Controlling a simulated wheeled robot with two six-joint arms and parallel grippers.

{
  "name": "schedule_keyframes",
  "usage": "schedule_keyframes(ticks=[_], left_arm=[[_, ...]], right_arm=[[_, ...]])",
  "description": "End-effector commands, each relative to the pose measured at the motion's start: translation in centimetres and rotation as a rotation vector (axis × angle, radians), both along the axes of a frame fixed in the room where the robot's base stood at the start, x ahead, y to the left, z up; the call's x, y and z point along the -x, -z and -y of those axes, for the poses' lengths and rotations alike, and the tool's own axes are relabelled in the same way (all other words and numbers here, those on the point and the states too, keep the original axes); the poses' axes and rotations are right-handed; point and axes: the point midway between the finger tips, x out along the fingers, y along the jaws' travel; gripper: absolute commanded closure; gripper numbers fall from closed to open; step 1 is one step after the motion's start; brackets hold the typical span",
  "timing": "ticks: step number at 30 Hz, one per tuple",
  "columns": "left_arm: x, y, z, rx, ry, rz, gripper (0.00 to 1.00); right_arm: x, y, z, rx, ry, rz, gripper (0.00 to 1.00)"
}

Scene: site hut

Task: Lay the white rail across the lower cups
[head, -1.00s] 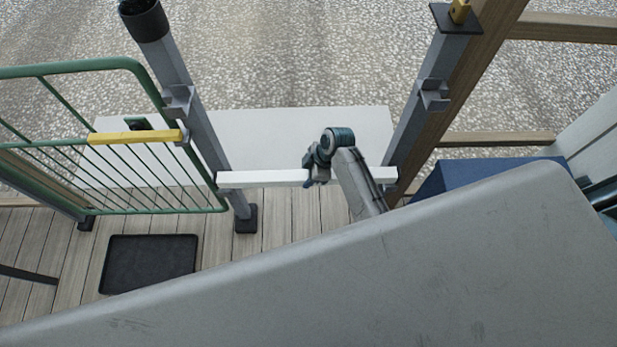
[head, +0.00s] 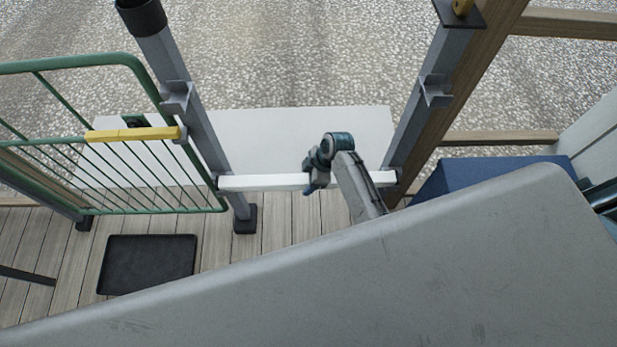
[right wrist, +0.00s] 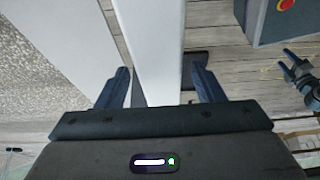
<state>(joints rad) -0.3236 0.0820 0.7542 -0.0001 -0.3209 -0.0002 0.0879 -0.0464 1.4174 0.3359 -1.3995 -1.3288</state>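The white rail (head: 265,182) spans between the two grey posts in the head view. Its left end is at the lower cup on the left post (head: 193,110), and its right end is at the lower part of the right post (head: 425,105); the cups are mostly hidden there. My left gripper (right wrist: 282,58) shows at the right edge there, fingers apart and empty.
Higher cups (head: 177,98) (head: 436,92) sit on both posts. A green gate (head: 105,64) with a yellow bar (head: 132,134) stands at left. A white panel (head: 300,135) lies behind the rail. A black mat (head: 148,265) and a blue box (head: 490,180) are nearby.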

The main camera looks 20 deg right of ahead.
Motion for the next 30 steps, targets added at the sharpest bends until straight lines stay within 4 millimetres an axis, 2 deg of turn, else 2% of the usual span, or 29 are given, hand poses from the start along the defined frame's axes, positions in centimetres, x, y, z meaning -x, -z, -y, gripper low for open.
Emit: schedule_keyframes(ticks=[7, 11, 24, 30], left_arm=[[-0.2, 0.0, 0.0, 0.000, 0.000, 0.002, 0.42], [-0.2, 0.0, 0.0, 0.000, 0.000, 0.003, 0.42], [0.5, 0.2, -0.1, 0.000, -0.001, -0.003, 0.42], [0.2, 0.2, 0.0, 0.000, -0.001, -0.003, 0.42]], right_arm=[[0.1, 0.1, 0.0, 0.001, 0.000, -0.004, 0.38], [0.1, -0.6, 0.3, 0.002, 0.001, -0.002, 0.38], [0.9, -8.0, 3.3, 0.002, 0.000, 0.002, 0.38], [1.2, -9.8, 3.9, 0.000, 0.000, 0.000, 0.38]])
